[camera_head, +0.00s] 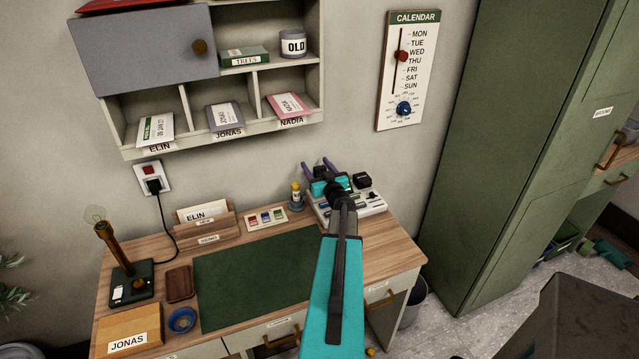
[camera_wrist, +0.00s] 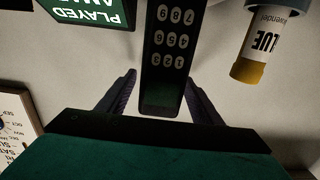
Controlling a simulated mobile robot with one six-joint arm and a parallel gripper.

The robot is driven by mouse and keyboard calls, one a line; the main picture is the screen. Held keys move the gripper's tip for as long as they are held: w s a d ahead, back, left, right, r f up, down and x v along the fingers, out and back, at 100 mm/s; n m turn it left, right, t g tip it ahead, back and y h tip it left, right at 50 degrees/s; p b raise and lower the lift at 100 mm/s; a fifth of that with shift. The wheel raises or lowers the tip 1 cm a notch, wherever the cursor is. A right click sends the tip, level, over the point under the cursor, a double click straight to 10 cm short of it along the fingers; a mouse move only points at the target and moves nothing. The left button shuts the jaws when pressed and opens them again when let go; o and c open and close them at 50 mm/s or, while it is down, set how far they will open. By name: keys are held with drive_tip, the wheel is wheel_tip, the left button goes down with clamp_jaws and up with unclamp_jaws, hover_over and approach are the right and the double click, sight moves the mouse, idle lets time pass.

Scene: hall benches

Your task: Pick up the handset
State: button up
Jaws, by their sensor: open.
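A dark, narrow handset with a number keypad (camera_wrist: 168,50) shows in the wrist view, its near end between my fingers with a gap visible on each side. My gripper (camera_wrist: 161,80) is open, one dark finger on each side of that end, and holds nothing. In the head view my gripper (camera_head: 317,167) is above the back right of the desk, over a pale console (camera_head: 372,205). The handset is not clearly visible there; my arm and gripper cover part of that area.
A glue bottle (camera_wrist: 267,42) with a yellow cap is right of the handset in the wrist view. A green sign reading PLAYED (camera_wrist: 90,10) is at upper left. The wooden desk (camera_head: 385,250) has a clear green mat (camera_head: 250,280). A green cabinet (camera_head: 500,140) stands at right.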

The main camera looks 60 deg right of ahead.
drive_tip(key=shift+w+d, duration=0.1)
drive_tip(key=shift+w, duration=0.1)
idle(0.5)
clamp_jaws()
drive_tip(key=shift+r, duration=0.15)
